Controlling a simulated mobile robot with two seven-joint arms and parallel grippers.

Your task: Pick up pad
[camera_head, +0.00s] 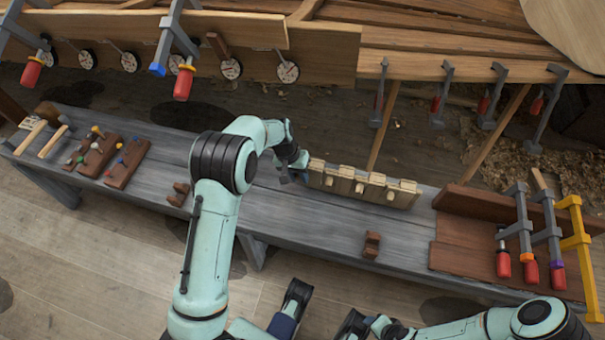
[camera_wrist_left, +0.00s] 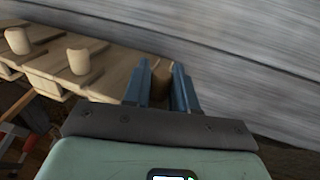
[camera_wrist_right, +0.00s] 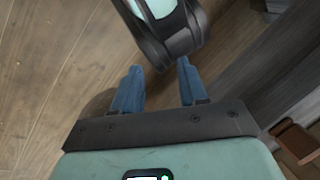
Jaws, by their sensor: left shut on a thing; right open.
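A pale wooden rack (camera_head: 345,187) stands on the grey bench with several wooden pads in a row, each with a short round knob. My left gripper (camera_head: 303,174) is at the rack's left end. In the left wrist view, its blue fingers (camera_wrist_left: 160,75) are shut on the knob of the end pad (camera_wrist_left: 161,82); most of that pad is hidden. Other knobbed pads (camera_wrist_left: 78,60) line up to the left there. Whether the held pad is lifted, I cannot tell. My right gripper (camera_wrist_right: 158,80) is open and empty, low above the floor before the bench.
Brown notched blocks (camera_head: 372,245) lie on the bench (camera_head: 310,225). Tool racks (camera_head: 125,163) and mallets are at its left end. A brown tray (camera_head: 460,258) with red-handled clamps (camera_head: 503,262) is at the right. More clamps (camera_head: 183,83) hang from the hull planks behind.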

